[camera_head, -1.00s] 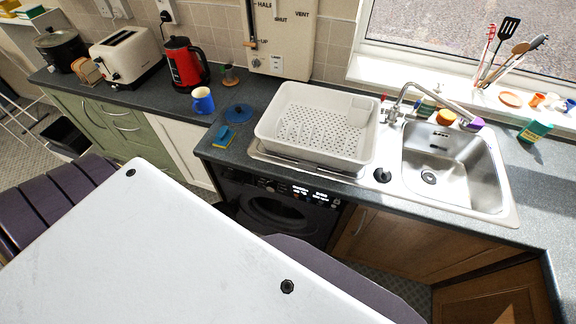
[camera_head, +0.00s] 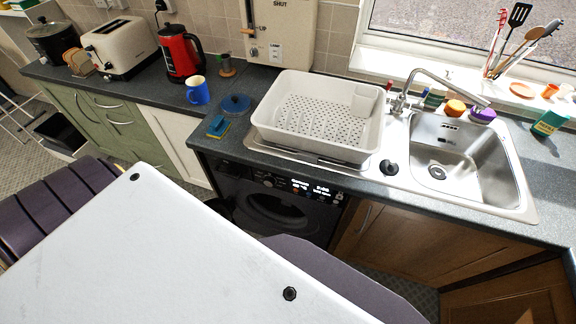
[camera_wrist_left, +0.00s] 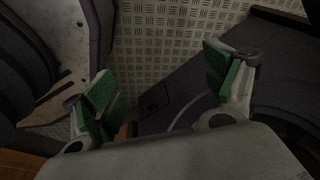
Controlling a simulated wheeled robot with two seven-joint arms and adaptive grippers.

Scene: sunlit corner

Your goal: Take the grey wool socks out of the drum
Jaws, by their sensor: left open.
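The washing machine (camera_head: 262,190), with its lit control panel, is black and stands under the worktop left of the sink in the head view. The top of its round door shows; its lower part is hidden, and I cannot see into the drum. The grey wool socks are not visible in any view. My left gripper (camera_wrist_left: 166,84) shows in the left wrist view, its two green-padded fingers wide apart with nothing between them. Behind them is a dark appliance front (camera_wrist_left: 160,97) with a small flap and curved edges. My right gripper is in neither view.
A white dish rack (camera_head: 318,115) and a steel sink (camera_head: 470,160) sit on the worktop. A blue mug (camera_head: 197,92), red kettle (camera_head: 180,55) and toaster (camera_head: 120,45) stand to the left. Patterned floor (camera_wrist_left: 180,35) shows in the wrist view.

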